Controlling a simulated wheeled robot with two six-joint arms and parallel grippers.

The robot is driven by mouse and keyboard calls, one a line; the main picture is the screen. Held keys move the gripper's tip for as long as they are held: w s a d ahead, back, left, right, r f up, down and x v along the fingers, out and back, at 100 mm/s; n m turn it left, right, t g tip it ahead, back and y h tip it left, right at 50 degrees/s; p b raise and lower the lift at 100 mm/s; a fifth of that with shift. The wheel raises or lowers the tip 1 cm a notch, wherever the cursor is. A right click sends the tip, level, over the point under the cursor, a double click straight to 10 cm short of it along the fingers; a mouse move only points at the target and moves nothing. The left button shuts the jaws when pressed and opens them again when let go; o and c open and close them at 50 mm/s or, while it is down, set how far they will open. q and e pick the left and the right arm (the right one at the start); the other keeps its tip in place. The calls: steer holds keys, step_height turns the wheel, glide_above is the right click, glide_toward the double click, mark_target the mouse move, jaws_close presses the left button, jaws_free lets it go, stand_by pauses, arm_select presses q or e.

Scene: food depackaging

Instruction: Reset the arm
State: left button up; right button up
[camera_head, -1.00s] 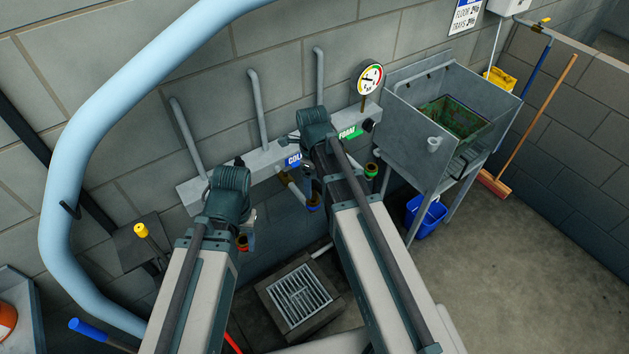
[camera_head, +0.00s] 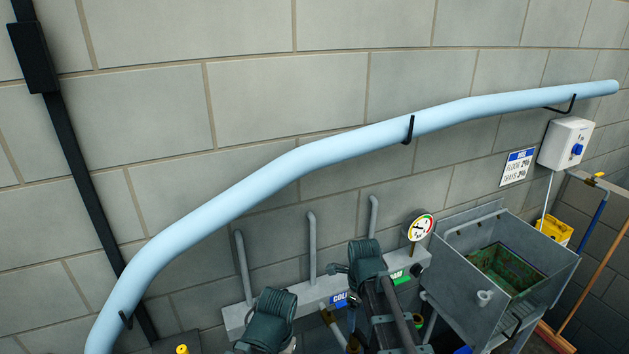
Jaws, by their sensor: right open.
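My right arm's dark green wrist (camera_head: 367,259) shows at the bottom middle, in front of the wall manifold. My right gripper (camera_head: 351,318) hangs below it, small and partly hidden; it is open, and I see nothing in it. My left arm's wrist (camera_head: 268,318) shows lower and to the left, near the bottom edge. My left gripper (camera_head: 291,345) is barely visible at the bottom edge, and its jaws cannot be made out.
A grey pipe manifold (camera_head: 236,318) with a round gauge (camera_head: 420,227) runs along the block wall behind my wrists. A metal sink (camera_head: 462,283) stands at right. A pale blue pipe (camera_head: 345,148) crosses the wall above.

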steer(key=s+a+f+n+b, duration=0.3)
steer(key=f+n+b, duration=0.3)
steer(key=n, duration=0.3)
steer(key=s+a+f+n+b, duration=0.3)
steer(key=s+f+n+b, duration=0.3)
steer(key=n, duration=0.4)
steer(key=s+a+f+n+h+b, duration=0.1)
steer(key=s+a+f+n+b, duration=0.3)
steer(key=n, duration=0.6)
step_height(320, 180, down, 3)
steer(key=s+b, duration=0.1)
steer(key=b, duration=0.1)
steer(key=shift+b, duration=0.3)
